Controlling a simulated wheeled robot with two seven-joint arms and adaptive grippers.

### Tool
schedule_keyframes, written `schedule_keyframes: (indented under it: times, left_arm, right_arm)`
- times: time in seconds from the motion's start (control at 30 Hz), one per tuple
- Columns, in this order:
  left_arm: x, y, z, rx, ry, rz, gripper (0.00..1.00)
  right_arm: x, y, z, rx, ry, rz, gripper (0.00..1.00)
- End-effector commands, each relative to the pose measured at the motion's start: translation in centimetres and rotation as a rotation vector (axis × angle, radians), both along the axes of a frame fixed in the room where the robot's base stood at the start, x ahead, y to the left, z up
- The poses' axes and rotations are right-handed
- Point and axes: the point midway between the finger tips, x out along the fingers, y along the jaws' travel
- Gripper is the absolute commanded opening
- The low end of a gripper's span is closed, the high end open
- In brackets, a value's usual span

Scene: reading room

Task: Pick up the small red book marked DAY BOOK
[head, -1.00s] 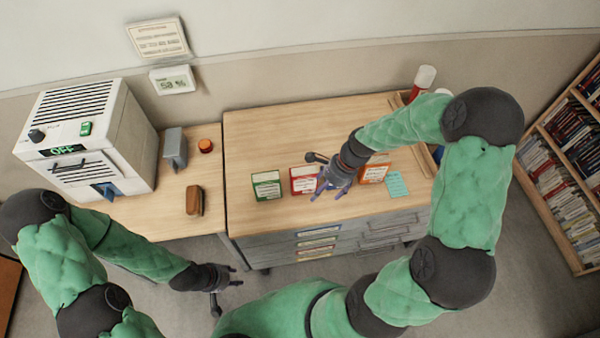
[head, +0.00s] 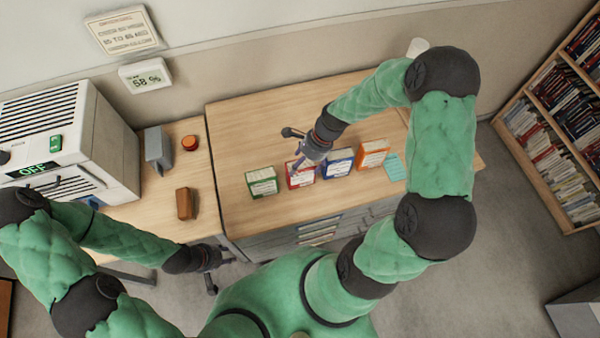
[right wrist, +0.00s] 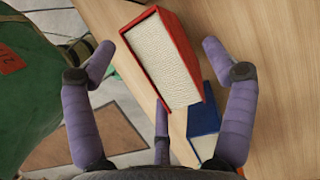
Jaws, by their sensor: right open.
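The small red book (head: 299,181) stands upright on the wooden cabinet top, between a green and a blue book. Its label is too small to read. In the right wrist view the red book (right wrist: 178,22) shows its red cover edge and pale page block between my spread fingers. My right gripper (head: 306,163) is open, just above and behind the red book, hiding part of it; I cannot tell whether it touches. My left gripper (head: 222,272) is open and empty over the floor in front of the desk, well away from the books.
A green book (head: 262,182) stands left of the red one; a blue book (head: 338,163) and an orange book (head: 373,154) stand to its right. A teal card (head: 394,167) lies beyond. The cabinet top (head: 240,125) behind is clear. A white machine (head: 100,140) is far left.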

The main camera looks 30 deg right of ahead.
Motion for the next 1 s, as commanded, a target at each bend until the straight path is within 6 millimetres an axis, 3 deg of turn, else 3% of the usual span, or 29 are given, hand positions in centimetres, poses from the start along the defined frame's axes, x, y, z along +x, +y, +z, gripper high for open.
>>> schedule_keyframes:
  times: [0.43, 0.7, 0.93, 1.0]
  left_arm:
    - [0.0, 0.0, -1.1, 0.0, -0.001, 0.0, 0.4]
    - [0.0, 0.0, -1.1, 0.0, -0.001, 0.0, 0.4]
    - [0.0, 0.0, -1.1, 0.0, -0.001, 0.0, 0.4]
    - [0.0, 0.0, -1.1, 0.0, -0.001, 0.0, 0.4]
  right_arm:
    - [0.1, 1.6, -4.6, 0.002, 0.002, 0.002, 0.84]
    - [0.2, 1.7, -4.9, 0.0, -0.001, 0.001, 0.84]
    - [0.2, 1.7, -4.9, 0.0, 0.0, 0.001, 0.19]
    - [0.2, 1.7, -4.9, 0.0, 0.0, 0.001, 0.13]
